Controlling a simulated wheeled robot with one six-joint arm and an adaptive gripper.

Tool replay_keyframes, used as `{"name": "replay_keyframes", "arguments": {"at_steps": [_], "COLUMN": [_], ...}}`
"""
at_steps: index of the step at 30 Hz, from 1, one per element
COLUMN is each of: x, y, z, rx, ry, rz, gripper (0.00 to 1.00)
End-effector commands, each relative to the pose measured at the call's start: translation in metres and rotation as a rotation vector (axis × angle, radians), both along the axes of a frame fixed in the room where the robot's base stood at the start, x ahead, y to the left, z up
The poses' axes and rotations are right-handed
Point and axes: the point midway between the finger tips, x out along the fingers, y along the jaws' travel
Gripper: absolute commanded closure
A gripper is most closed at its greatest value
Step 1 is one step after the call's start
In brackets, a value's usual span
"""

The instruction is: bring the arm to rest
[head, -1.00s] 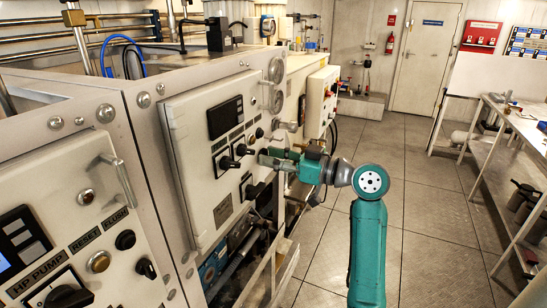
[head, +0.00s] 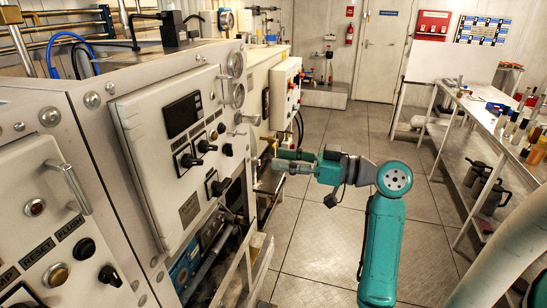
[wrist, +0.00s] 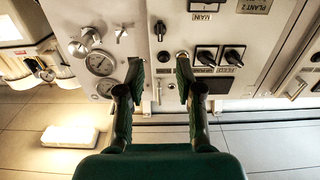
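My arm is teal and stands at the right of the control cabinets in the head view. My gripper (head: 277,160) points left toward the cabinet side, beyond the panel with black knobs (head: 190,160). In the wrist view my gripper (wrist: 159,75) has its two dark green fingers apart, with nothing between them. Behind the gap are the pale panel face, black rotary knobs (wrist: 207,58) to the right and round gauges (wrist: 100,62) to the left. The fingers look clear of the knobs; the exact distance cannot be told.
The cabinets (head: 85,95) fill the left side. A workbench (head: 480,120) with bottles and jugs runs along the right. The tiled floor (head: 315,230) between them is open, back to a white door (head: 380,60). A metal handle (head: 70,185) sticks out at left.

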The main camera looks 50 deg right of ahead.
Motion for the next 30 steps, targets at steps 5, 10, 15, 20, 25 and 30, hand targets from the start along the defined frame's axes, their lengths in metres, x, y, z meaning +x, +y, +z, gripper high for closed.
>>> {"name": "replay_keyframes", "arguments": {"at_steps": [5, 10, 15, 20, 25, 30], "x": [-0.002, -0.002, -0.002, -0.001, 0.01, 0.03], "y": [-0.001, -0.001, -0.001, 0.0, 0.008, 0.028], "z": [0.0, 0.0, 0.0, -0.001, -0.02, -0.068], "rx": [0.0, 0.0, 0.0, 0.002, 0.065, 0.201], "ry": [0.0, 0.0, 0.0, 0.001, 0.007, 0.031], "rz": [0.001, 0.0, 0.0, -0.001, -0.027, -0.104], "gripper": [0.65, 0.65, 0.65, 0.65, 0.65, 0.65]}}
